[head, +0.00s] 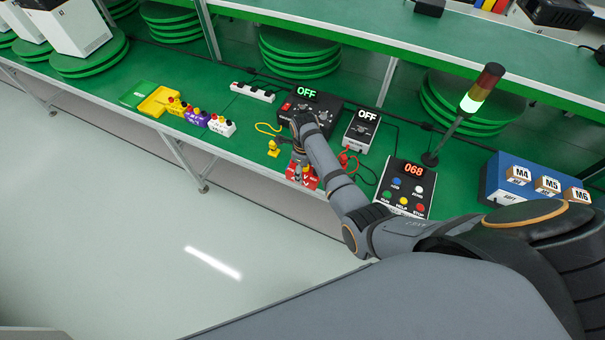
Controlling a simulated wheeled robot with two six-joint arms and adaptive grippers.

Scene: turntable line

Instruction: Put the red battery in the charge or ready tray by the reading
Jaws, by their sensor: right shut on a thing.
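The red battery (309,183) is at the bench's front edge, below my right gripper (298,164), which is shut on it and partly hides it. Whether it touches the bench is unclear. A green tray (133,97) and a yellow tray (150,106) lie side by side at the left; their labels are too small to read. A black tester (325,118) behind my right gripper shows "OFF". A smaller meter (361,131) to its right also shows "OFF". A yellow probe (273,149) stands left of the gripper, a red probe (344,158) right. My left gripper is not in view.
Yellow, purple (197,118) and white (222,127) batteries stand right of the trays. A power strip (252,92) lies behind. A button box (407,187) reading "068", a lamp post (457,118) and a blue block box (497,180) stand at right.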

